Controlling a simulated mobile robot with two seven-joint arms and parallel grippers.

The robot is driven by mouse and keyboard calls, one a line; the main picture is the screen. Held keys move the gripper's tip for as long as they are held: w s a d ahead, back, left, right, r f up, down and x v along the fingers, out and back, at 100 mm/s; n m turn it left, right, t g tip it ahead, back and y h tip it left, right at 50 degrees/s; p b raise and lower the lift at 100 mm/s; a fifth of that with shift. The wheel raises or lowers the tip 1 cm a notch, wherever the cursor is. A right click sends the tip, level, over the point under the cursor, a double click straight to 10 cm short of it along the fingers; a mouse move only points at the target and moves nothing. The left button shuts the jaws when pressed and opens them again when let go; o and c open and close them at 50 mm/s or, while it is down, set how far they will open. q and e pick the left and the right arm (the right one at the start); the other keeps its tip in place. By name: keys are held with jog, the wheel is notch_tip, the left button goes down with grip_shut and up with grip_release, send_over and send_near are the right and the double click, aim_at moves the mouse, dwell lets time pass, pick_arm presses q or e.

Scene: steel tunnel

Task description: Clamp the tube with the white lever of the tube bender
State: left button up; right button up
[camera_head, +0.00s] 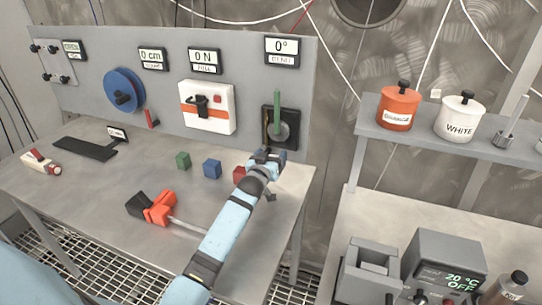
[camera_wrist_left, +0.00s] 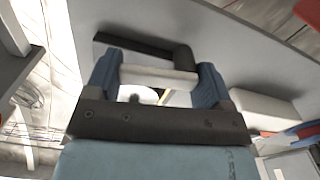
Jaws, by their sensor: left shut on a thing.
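The tube bender (camera_head: 294,127) is a dark square plate on the back panel, with a round part and an upright green bar (camera_head: 278,100). A thin brownish upright piece, perhaps the tube (camera_head: 265,124), shows at its left edge. My left gripper (camera_head: 267,156) is at the bender's lower left and partly hides it. In the left wrist view, the white lever (camera_wrist_left: 158,76) lies crosswise between the two blue fingers of my left gripper (camera_wrist_left: 158,84), which are shut on it. A dark bar (camera_wrist_left: 150,45) shows just behind the lever. My right gripper is in neither view.
The bend display (camera_head: 282,50) reads 0°. Green (camera_head: 183,160), blue (camera_head: 212,168) and red (camera_head: 240,173) cubes stand on the bench left of my gripper. A red-and-black tool (camera_head: 152,208) lies nearer the front. A shelf (camera_head: 450,138) with jars is at right.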

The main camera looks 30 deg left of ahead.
pick_arm(q)
jog(key=shift+d+f+m, duration=0.15)
jog(key=shift+f+m, duration=0.05)
jog(key=shift+m, duration=0.7)
jog(key=o, duration=0.9)
jog(key=shift+c, duration=0.2)
jog(key=v, duration=1.3)
jog(key=shift+s, duration=0.4)
jog(key=shift+f, duration=0.1)
